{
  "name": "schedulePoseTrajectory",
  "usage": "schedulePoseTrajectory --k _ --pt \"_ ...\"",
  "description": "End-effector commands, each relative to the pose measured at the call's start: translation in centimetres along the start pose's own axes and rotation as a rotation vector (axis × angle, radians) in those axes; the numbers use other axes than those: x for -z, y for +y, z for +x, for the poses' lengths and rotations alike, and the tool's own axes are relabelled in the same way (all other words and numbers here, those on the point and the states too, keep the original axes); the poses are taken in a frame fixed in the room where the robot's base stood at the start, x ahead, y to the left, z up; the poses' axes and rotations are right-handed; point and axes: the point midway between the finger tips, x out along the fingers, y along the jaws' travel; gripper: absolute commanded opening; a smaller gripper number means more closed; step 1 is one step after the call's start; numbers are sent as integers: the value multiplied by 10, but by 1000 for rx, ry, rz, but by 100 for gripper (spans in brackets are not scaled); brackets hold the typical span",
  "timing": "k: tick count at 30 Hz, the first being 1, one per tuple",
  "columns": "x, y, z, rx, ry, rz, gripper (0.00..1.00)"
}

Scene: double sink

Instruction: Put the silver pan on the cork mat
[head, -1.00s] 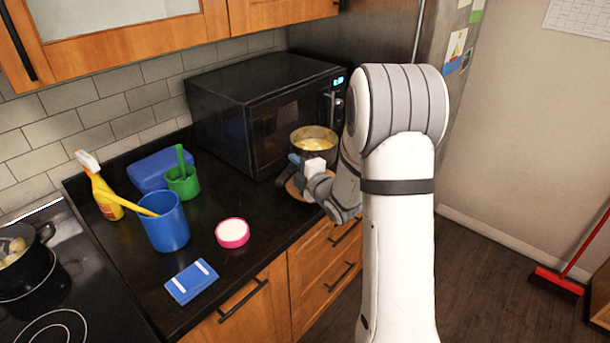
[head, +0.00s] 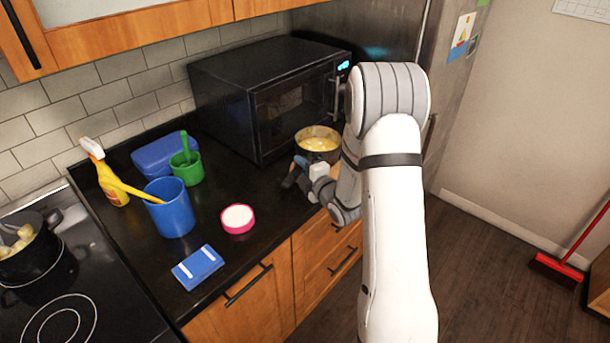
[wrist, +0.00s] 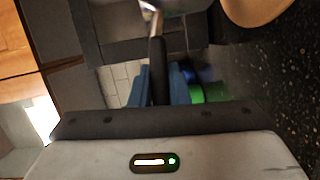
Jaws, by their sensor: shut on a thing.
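The silver pan (head: 318,143), with yellow contents, is near the front of the microwave in the head view. My gripper (head: 298,168) is beside it and shut on its dark handle. In the wrist view the dark handle (wrist: 157,62) stands between the blue fingertips of my gripper (wrist: 158,86), with a shiny metal end at the top edge. The cork mat (wrist: 256,9) shows as a tan round edge at the wrist view's top right. In the head view my arm and gripper mostly hide it. I cannot tell whether the pan touches anything below.
The black microwave (head: 262,95) stands behind the pan. To the left are a blue cup (head: 170,212), a green cup (head: 187,170), a spray bottle (head: 105,175), a pink-rimmed round item (head: 238,218) and a blue sponge-like block (head: 197,268). A dark pot (head: 30,250) sits on the stove.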

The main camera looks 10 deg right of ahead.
Motion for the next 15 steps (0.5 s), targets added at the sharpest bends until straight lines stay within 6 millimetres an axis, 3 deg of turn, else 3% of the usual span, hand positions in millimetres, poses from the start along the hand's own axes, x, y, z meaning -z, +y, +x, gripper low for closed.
schedulePoseTrajectory --k 15 --pt "-2 -41 3 -4 1 -2 0"
